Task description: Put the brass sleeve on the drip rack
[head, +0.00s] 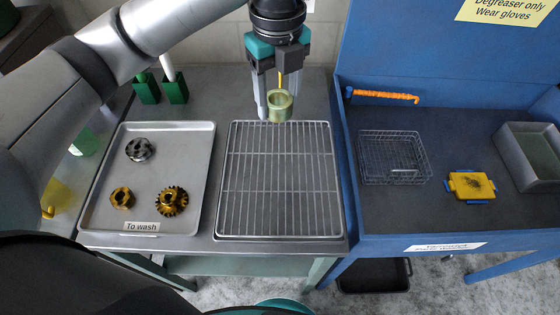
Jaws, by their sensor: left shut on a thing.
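The brass sleeve (280,106) is a short greenish-gold ring. My left gripper (276,98) points down and is shut on the sleeve's wall, over the back edge of the drip rack. The drip rack (280,180) is a wire grid over a shallow tray in the middle of the bench, and its bars are empty. How far the sleeve hangs above the rack is hard to tell. My right gripper does not show in the head view.
A "To wash" tray (190,215) at the left holds a steel gear (140,150), a brass nut-like part (122,198) and a brass gear (171,201). The blue washer (380,212) at the right holds a wire basket (393,158), a yellow sponge-like block (470,186) and a grey bin (530,157).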

